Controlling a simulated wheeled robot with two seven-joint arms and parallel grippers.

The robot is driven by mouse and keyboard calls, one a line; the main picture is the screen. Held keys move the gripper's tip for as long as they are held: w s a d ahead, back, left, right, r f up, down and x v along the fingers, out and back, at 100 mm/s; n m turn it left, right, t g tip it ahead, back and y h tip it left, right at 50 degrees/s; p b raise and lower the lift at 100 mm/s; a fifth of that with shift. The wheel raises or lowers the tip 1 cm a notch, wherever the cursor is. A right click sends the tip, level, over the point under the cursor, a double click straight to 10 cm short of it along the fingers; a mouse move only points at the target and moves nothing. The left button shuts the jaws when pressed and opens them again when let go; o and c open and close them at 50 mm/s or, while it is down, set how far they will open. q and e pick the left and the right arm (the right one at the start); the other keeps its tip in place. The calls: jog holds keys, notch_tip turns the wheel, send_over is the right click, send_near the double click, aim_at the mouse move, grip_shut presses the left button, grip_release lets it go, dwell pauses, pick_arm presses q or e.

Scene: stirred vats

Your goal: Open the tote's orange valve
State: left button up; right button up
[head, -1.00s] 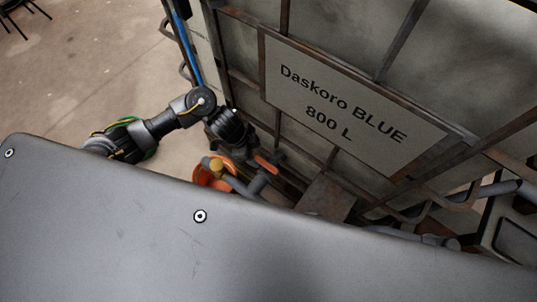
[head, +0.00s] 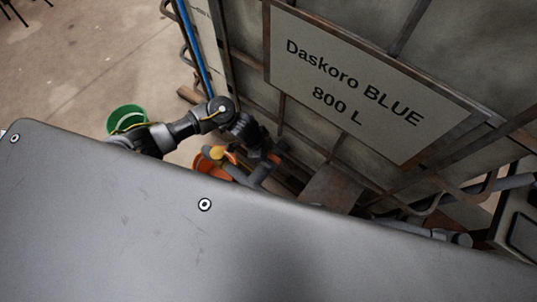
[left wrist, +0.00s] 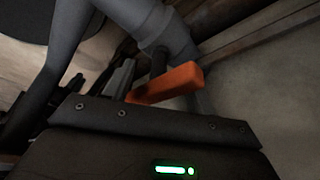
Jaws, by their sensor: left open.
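The tote (head: 300,150) is a large grey container in a rusty metal frame, with a plate (head: 350,85) reading "Daskoro BLUE 800 L". Its orange valve handle (head: 277,154) shows low at its front, on a grey outlet pipe, partly hidden by my gripper. In the left wrist view the orange handle (left wrist: 165,84) is close, just beyond the gripper's dark body. My left gripper (head: 263,148) is open at the handle; I cannot tell whether it touches. My right gripper is not in view.
An orange bucket (head: 202,166) stands by the outlet, with a yellow-orange piece (head: 217,152) above it. A green bucket (head: 125,112) stands on the floor at the left. A large grey surface hides the lower part of the head view. Bare floor (head: 85,65) lies upper left.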

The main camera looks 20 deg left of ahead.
pick_arm(q)
jog(key=shift+d+f, duration=0.1)
jog(key=shift+f, duration=0.1)
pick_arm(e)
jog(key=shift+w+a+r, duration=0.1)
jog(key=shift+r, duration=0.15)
pick_arm(q)
jog(key=shift+c, duration=0.4)
grip_shut()
jog(key=shift+r, duration=0.1)
